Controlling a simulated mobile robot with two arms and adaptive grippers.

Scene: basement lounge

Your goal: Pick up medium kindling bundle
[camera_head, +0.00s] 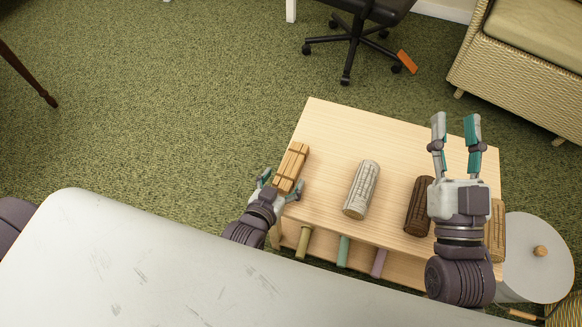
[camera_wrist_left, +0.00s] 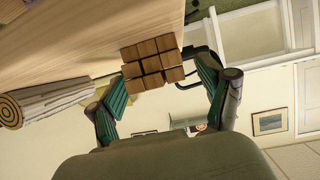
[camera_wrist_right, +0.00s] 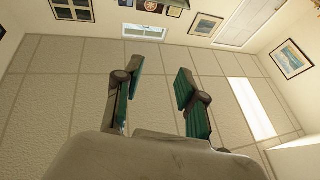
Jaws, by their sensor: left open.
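A kindling bundle (camera_head: 292,168) of tied, square, light-brown sticks lies at the left edge of the wooden table (camera_head: 335,125). My left gripper (camera_head: 281,184) is open at its near end, with one finger toward each side. In the left wrist view the several square stick ends of the bundle (camera_wrist_left: 153,62) show between and beyond the open fingers; I cannot tell whether they touch. My right gripper (camera_head: 455,122) is open and empty above the table's right part, its fingers pointing up at the ceiling in its wrist view (camera_wrist_right: 158,85).
A pale surface (camera_head: 150,255) fills the foreground.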

